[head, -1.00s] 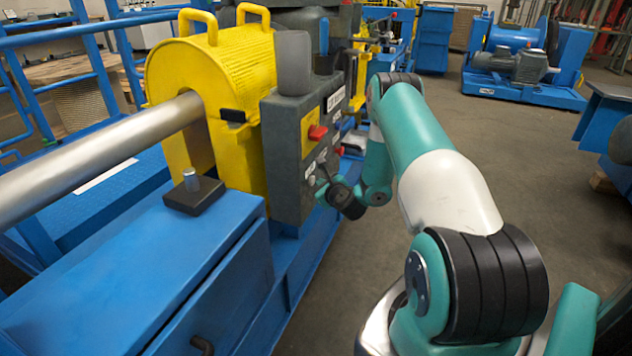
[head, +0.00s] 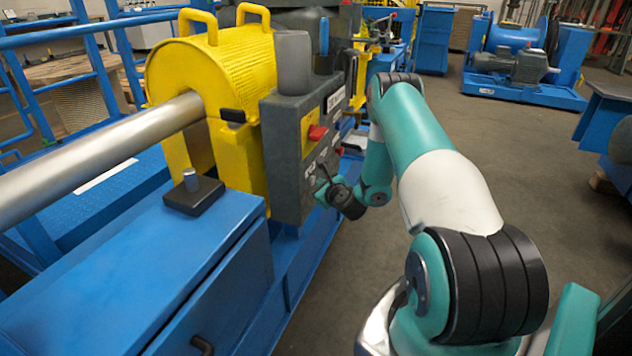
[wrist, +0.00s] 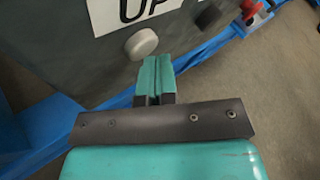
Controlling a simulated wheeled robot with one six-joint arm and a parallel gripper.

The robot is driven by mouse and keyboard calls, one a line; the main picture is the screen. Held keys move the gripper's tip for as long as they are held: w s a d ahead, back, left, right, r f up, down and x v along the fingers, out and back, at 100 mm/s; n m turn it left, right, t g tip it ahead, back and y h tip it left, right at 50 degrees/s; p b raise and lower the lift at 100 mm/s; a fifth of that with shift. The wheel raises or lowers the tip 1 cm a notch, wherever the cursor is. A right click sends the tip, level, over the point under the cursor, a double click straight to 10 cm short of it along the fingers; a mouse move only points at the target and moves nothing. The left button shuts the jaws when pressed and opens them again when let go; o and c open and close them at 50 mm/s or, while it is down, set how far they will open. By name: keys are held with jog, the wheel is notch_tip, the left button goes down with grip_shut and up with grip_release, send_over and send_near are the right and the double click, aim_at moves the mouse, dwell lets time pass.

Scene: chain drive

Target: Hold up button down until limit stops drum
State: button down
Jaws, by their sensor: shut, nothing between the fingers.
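The grey control box (head: 297,150) stands beside the yellow ribbed drum guard (head: 230,75). In the wrist view, a white label reading "UP" (wrist: 150,8) is on the box, with a round pale grey button (wrist: 141,43) just below it. My gripper (wrist: 157,62) is shut and empty, its teal fingers pointing at the box face, with the tips just below and right of the button. I cannot tell whether they touch the box. In the head view, my gripper (head: 323,186) is at the box's lower front face; the up button cannot be made out there.
A red switch (head: 317,132) on a yellow plate sits higher on the box. A steel shaft (head: 100,148) enters the guard. A black block with a grey post (head: 194,193) sits on the blue cabinet (head: 130,265). Open floor (head: 345,290) lies to the right.

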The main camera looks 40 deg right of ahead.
dwell(0.5)
jog(key=shift+s+d+b, duration=0.35)
jog(key=shift+s+b, duration=0.2)
jog(key=shift+s, duration=0.3)
jog(key=s+b, duration=0.1)
jog(key=s+d, duration=0.1)
jog(key=s, duration=0.1)
jog(key=s+d+b, duration=0.1)
jog(key=shift+s+b, duration=0.3)
jog(key=shift+b, duration=0.05)
jog(key=shift+s, duration=0.1)
